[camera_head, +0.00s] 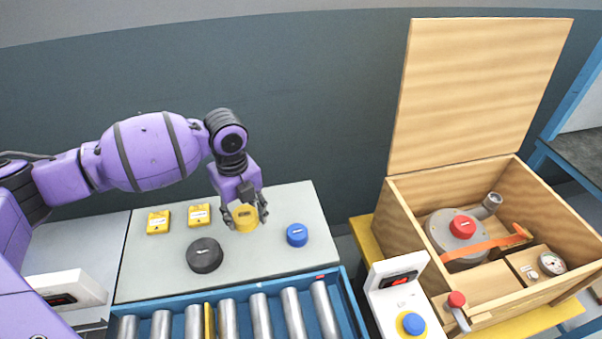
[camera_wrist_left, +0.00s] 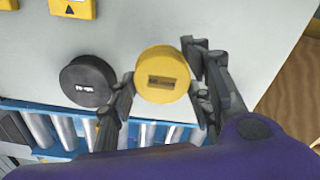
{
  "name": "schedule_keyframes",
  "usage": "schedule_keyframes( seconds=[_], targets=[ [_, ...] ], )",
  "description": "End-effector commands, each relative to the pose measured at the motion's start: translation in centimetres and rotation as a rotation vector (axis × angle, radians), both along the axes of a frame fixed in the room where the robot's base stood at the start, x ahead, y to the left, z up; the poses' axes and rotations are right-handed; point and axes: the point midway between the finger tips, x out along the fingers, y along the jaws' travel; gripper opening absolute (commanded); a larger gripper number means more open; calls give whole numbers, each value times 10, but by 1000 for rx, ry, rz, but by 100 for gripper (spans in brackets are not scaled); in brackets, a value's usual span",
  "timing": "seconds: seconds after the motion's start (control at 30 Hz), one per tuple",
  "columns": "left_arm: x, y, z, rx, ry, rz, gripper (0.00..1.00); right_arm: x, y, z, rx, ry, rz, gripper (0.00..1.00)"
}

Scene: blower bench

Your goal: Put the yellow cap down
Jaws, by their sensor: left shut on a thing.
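The yellow cap (camera_head: 246,219) is round with a dark slot on top. My left gripper (camera_head: 244,212) is shut on it, with a finger on each side of the cap. In the left wrist view the cap (camera_wrist_left: 162,75) sits between the fingertips (camera_wrist_left: 163,88). It is over the grey bench top (camera_head: 270,263); I cannot tell whether it touches the surface. A black cap (camera_head: 205,255) lies to its front left and a blue cap (camera_head: 297,235) to its right. My right gripper is not in view.
Two yellow blocks (camera_head: 158,222) (camera_head: 199,214) lie at the back left of the bench. A blue-framed roller conveyor (camera_head: 262,312) runs along the front. An open wooden crate (camera_head: 405,230) holding a blower (camera_head: 455,232) stands to the right, behind a control box (camera_head: 396,285).

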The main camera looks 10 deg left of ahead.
Motion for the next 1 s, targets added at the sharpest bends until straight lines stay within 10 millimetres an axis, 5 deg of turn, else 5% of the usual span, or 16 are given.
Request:
schedule_keyframes(
  seconds=[0.4, 0.8, 0.83, 1.0],
  targets=[
    [9, 3, -40, 1, 1, 0, 29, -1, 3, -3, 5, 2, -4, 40],
    [9, 3, -46, 1, -1, 0, 29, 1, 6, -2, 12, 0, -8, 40],
    [9, 3, -46, 1, -1, -1, 48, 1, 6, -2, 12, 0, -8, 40],
    [9, 3, -45, 1, -1, 0, 65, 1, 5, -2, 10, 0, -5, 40]
  ],
)
